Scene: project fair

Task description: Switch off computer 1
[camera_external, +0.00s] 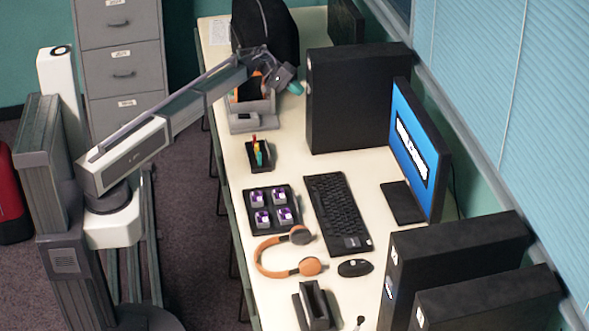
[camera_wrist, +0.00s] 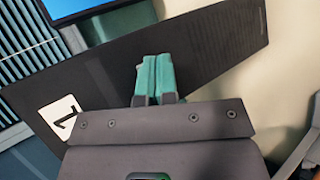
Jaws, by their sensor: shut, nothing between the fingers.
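Computer 1 is the black tower (camera_external: 350,105) standing on the table behind the monitor. In the wrist view its dark casing (camera_wrist: 200,45) runs slantwise across the picture, with a white label reading 1 (camera_wrist: 62,117) at the left. My gripper (camera_external: 296,88) is in front of the tower's left edge, at mid-upper height. Its teal fingertips (camera_wrist: 155,75) are together and empty, and overlap the casing in the wrist view. I cannot tell whether they touch it. No power button shows clearly. The monitor (camera_external: 415,150) is lit blue.
Two more black towers (camera_external: 460,262) stand at the front right. A grey box (camera_external: 243,122), black bag (camera_external: 265,32), pen holder (camera_external: 258,158), keyboard (camera_external: 338,210), orange headphones (camera_external: 262,258) and mouse (camera_external: 355,268) are on the white table (camera_external: 285,165). Blinds (camera_external: 505,90) line the right wall.

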